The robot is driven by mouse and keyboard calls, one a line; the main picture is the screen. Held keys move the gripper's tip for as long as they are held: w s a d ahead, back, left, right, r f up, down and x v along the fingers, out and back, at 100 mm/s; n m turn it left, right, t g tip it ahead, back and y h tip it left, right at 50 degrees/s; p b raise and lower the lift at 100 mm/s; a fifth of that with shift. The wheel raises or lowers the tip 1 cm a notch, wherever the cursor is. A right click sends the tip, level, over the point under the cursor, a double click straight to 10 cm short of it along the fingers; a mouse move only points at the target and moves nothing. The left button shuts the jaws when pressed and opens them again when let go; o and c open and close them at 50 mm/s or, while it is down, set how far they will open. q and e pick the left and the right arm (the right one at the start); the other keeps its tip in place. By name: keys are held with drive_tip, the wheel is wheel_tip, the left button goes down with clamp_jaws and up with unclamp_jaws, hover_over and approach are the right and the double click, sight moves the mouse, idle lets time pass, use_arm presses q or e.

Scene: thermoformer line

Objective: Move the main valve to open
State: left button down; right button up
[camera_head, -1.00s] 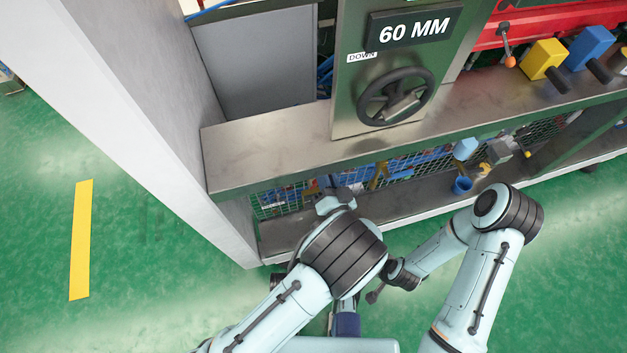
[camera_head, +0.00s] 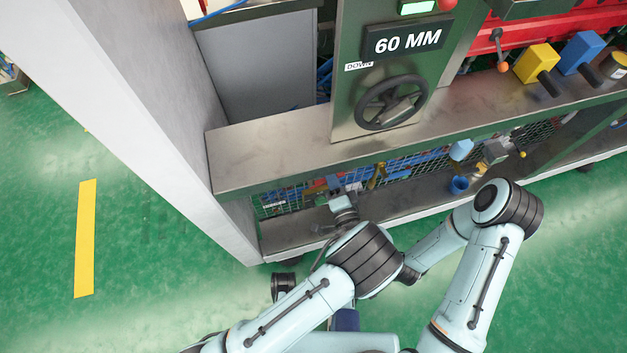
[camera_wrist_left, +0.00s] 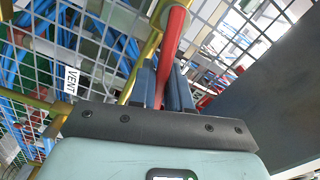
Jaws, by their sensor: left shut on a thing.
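In the left wrist view, a red lever (camera_wrist_left: 174,38), which looks like the main valve's handle, runs between the two blue-grey fingers of my left gripper (camera_wrist_left: 165,75). The gripper is shut on it. The lever slants slightly, in front of a yellow pipe (camera_wrist_left: 143,58) and wire mesh. A white VENT label (camera_wrist_left: 71,80) is on the left. In the head view, my left wrist reaches under the steel ledge to the mesh front, and the lever cannot be made out there. My right arm is bent at the right, its gripper hidden behind the left arm.
The steel ledge (camera_head: 270,158) overhangs the mesh and lower shelf (camera_head: 395,210). A black handwheel (camera_head: 391,103) sits above, under a 60 MM sign (camera_head: 408,40). A blue cup (camera_head: 459,185) stands on the shelf. A grey post (camera_head: 140,110) stands left; the green floor is open.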

use_arm(q)
drive_tip(key=m, duration=0.1)
drive_tip(key=f+m, duration=0.1)
drive_tip(key=m, duration=0.1)
drive_tip(key=shift+d+f, duration=0.1)
drive_tip(key=shift+f, duration=0.2)
drive_tip(key=c, duration=1)
unclamp_jaws()
